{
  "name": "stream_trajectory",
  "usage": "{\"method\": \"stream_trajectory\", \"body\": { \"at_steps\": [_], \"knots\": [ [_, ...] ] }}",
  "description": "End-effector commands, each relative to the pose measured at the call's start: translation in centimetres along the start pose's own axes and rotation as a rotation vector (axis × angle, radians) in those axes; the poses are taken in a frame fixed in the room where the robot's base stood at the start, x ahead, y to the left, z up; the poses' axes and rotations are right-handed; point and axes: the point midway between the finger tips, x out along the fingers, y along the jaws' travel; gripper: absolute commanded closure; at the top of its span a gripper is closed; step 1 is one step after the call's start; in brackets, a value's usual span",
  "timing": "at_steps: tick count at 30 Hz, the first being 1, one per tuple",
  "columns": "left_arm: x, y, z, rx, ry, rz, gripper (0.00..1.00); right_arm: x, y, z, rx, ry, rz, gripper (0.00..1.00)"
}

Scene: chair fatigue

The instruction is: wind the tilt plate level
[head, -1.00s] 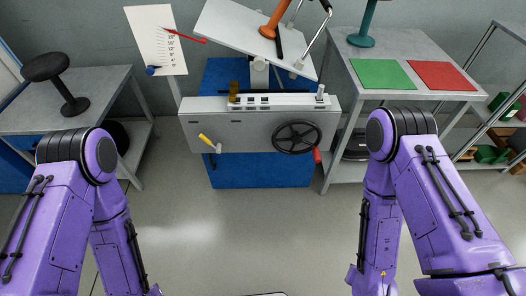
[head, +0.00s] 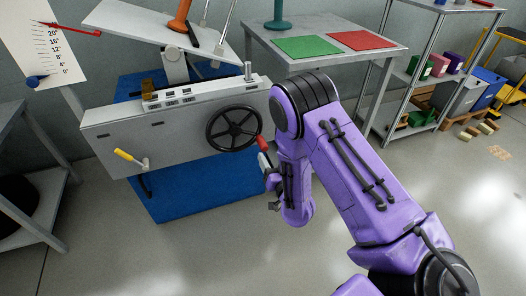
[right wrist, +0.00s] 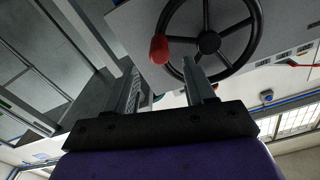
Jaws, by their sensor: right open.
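The tilt plate (head: 125,22) is at the top of the head view, tilted down to the right. The scale board (head: 48,48) stands left of it, with a red pointer (head: 72,30) near its upper marks. The black handwheel (head: 211,141) is on the front of the grey machine box, with a red handle (head: 263,143) at its right rim. My right gripper (head: 266,172) is just below the red handle. In the right wrist view the open fingers (right wrist: 162,68) point towards the red handle (right wrist: 159,50), which lies between their tips in the picture; contact cannot be told. My left gripper is not in view.
A yellow-handled crank (head: 130,157) is on the box's left front. A table with a green mat (head: 306,47) and a red mat (head: 361,40) stands behind my right arm. A grey bench (head: 38,195) is at the left. The floor in front is clear.

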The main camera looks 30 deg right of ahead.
Motion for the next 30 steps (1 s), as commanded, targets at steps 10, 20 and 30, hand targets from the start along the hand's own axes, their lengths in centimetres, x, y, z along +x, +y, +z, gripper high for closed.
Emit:
{"method": "stream_trajectory", "body": {
  "at_steps": [10, 20, 30],
  "knots": [
    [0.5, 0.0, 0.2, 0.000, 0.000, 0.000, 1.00, 6.6, 0.1, 0.1, 0.001, -0.001, 0.003, 0.46],
    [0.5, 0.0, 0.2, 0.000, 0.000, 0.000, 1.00, 7.3, 0.1, 0.1, 0.001, -0.004, 0.003, 0.46],
    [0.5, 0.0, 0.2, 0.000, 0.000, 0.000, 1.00, 7.3, 0.1, 0.1, -0.001, -0.004, 0.003, 1.00]
  ]
}}
